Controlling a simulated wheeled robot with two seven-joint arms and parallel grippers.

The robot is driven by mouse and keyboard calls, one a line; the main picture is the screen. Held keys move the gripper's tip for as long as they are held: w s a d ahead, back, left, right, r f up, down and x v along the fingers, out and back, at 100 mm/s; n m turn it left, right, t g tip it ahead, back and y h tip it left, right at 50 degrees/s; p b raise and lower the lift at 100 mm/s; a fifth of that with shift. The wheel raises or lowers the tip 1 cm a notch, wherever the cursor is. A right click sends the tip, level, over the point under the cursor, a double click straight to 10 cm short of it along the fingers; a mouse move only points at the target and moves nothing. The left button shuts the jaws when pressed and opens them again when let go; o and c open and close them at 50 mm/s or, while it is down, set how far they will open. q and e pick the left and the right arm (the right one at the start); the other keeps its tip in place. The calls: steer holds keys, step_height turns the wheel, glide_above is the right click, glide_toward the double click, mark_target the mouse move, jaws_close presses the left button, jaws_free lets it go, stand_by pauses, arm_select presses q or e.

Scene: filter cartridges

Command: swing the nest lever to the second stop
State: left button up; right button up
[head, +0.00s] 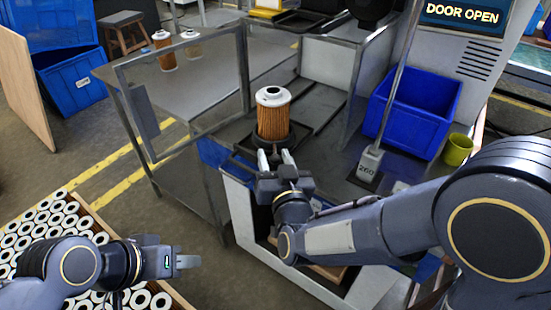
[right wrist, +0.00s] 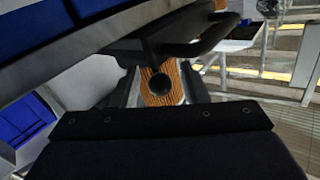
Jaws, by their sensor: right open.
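A ribbed orange filter cartridge (head: 273,118) with a white cap stands upright in a dark round nest (head: 289,137) on the machine's bed. My right gripper (head: 276,158) is open, just in front of the nest. In the right wrist view, its two grey fingers stand on either side of a round black knob (right wrist: 160,83), with the orange cartridge (right wrist: 152,98) behind it. The knob looks like the end of the nest lever; the rest of the lever is hidden. My left gripper (head: 188,262) is over the floor beside the crate; its finger gap is not clear.
A framed clear door (head: 187,60) stands open at left, and the display (head: 462,14) reads DOOR OPEN. A blue bin (head: 415,110), yellow cup (head: 457,150) and post base marked 260 (head: 370,164) are right of the nest. A crate of white-ended cartridges (head: 68,192) is lower left.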

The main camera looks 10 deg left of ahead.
steer(key=shift+s, duration=0.1)
steer(key=v, duration=0.7)
steer(key=shift+s+d, duration=0.15)
steer(key=shift+s, duration=0.15)
